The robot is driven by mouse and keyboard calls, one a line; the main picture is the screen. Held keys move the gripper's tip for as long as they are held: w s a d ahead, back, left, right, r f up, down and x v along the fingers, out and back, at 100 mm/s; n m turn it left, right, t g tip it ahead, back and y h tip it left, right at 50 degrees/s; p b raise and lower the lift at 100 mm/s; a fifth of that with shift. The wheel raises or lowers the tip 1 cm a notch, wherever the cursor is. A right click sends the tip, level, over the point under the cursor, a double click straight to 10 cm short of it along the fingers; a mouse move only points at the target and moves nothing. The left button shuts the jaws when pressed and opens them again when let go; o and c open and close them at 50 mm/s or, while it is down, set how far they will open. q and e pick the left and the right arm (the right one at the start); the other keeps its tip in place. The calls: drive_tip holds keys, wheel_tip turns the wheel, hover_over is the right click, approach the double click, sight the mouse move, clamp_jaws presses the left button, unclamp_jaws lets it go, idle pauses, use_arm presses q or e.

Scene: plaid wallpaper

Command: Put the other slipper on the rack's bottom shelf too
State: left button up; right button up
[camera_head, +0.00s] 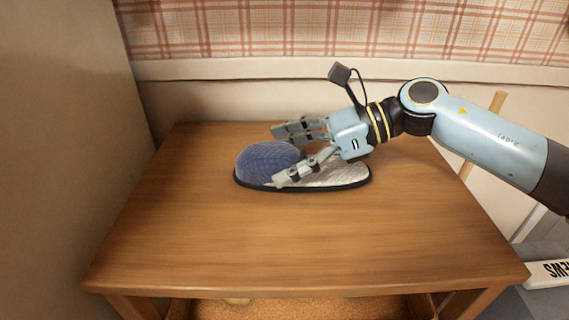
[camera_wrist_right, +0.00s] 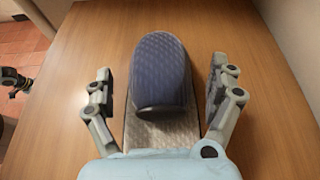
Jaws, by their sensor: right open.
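A slipper with a blue quilted toe cover and a pale insole (camera_head: 345,174) lies on the wooden table, its toe pointing left in the head view. My right gripper (camera_head: 277,156) is open and low over it, one finger on the far side and one on the near side. In the right wrist view the slipper (camera_wrist_right: 160,75) sits between the spread fingers, with gaps on both sides. The fingers hide part of it in the head view. My left gripper is not in the head view. I cannot make out the rack or another slipper.
The wooden table top (camera_head: 300,240) is otherwise clear. A beige wall (camera_head: 65,130) stands close on the left. A wooden post (camera_head: 495,103) and a white item with dark lettering (camera_head: 553,272) are beyond the right edge. A brown textured surface (camera_head: 330,308) shows below the front edge.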

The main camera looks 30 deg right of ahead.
sight(287, 147)
drive_tip(key=c, duration=1.4)
wheel_tip(287, 147, up, 4)
drive_tip(key=shift+s+r, duration=0.1)
drive_tip(key=shift+r, duration=0.15)
drive_tip(key=s+d+r+p, duration=0.2)
drive_tip(key=s+p, duration=0.1)
drive_tip(key=s+d+r+p, duration=0.2)
drive_tip(key=s+p, duration=0.1)
drive_tip(key=p, duration=0.1)
drive_tip(key=s+d+r+p, duration=0.2)
drive_tip(key=s+p, duration=0.1)
drive_tip(key=shift+s+r, duration=0.25)
drive_tip(key=shift+s, duration=0.1)
